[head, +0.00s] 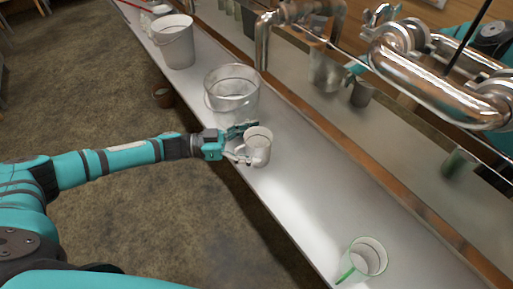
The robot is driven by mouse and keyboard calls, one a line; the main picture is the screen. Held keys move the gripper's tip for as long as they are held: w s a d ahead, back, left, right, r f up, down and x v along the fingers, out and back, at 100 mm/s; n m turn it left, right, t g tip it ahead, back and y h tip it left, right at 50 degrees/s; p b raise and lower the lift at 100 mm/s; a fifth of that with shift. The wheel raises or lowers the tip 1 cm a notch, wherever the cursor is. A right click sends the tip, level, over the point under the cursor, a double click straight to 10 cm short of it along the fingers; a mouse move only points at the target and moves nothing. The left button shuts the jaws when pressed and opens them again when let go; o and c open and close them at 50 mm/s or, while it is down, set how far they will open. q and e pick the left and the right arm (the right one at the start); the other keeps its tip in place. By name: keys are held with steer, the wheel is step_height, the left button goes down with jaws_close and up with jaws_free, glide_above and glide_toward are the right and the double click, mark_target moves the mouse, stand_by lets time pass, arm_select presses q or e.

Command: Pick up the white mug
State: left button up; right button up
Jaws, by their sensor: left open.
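The white mug (259,150) stands upright on the long pale shelf (320,185), near its front edge. My left gripper (242,144) reaches in from the left, with its fingers open at the mug's left side. One finger is by the rim at the far side and the other is lower, at the near side. I cannot tell whether either finger touches the mug. My right gripper does not show.
A clear bucket (232,95) stands just behind the mug, with a white bucket (175,45) farther back. A green-trimmed clear cup (365,258) stands at the near end. Shiny metal pipes (430,70) overhang on the right. The shelf between mug and cup is clear.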

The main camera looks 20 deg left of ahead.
arm_select(q)
steer(key=shift+w+d, duration=0.2)
steer(key=shift+d, duration=0.3)
steer(key=c, duration=1.3)
steer(key=shift+c, duration=0.2)
steer(key=shift+r, duration=0.15)
